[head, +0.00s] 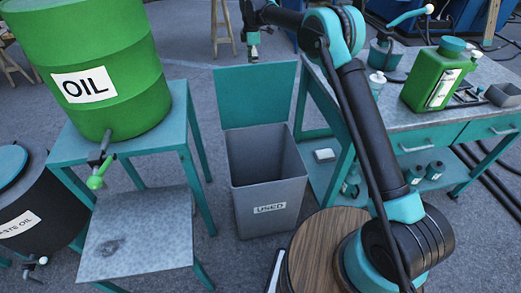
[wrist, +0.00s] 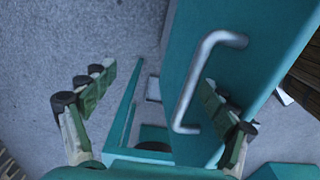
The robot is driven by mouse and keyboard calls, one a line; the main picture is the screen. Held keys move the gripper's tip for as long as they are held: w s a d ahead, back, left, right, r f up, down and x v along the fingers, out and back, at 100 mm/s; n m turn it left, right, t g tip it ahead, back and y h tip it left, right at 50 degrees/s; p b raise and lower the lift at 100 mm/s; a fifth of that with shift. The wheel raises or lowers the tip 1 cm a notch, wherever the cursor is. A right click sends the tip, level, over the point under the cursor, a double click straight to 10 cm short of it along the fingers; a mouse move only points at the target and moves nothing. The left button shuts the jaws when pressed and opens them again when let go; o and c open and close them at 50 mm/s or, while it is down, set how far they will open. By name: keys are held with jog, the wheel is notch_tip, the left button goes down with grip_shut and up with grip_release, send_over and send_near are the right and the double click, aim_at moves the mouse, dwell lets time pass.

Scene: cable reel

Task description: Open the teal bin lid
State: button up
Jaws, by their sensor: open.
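The grey bin (head: 265,170), labelled "USED", stands on the floor in the middle of the head view. Its teal lid (head: 256,96) stands upright at the back edge, and the mouth of the bin is uncovered. My gripper (head: 253,46) is just above and behind the lid's top edge. In the wrist view the teal lid (wrist: 190,140) bears a metal handle (wrist: 190,90). My open gripper (wrist: 158,78) has its right finger overlapping the handle's loop and its left finger out over the floor. Whether the finger touches the handle, I cannot tell.
A teal stand (head: 150,142) with a green oil drum (head: 100,60) is left of the bin. A teal workbench (head: 400,132) with a green can (head: 432,82) is to the right. A round wooden top (head: 310,250) is close in front. A black drum (head: 25,215) stands far left.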

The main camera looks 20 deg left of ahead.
jog(key=shift+r, duration=0.15)
notch_tip(320, 180, up, 7)
dwell(0.8)
dwell(0.4)
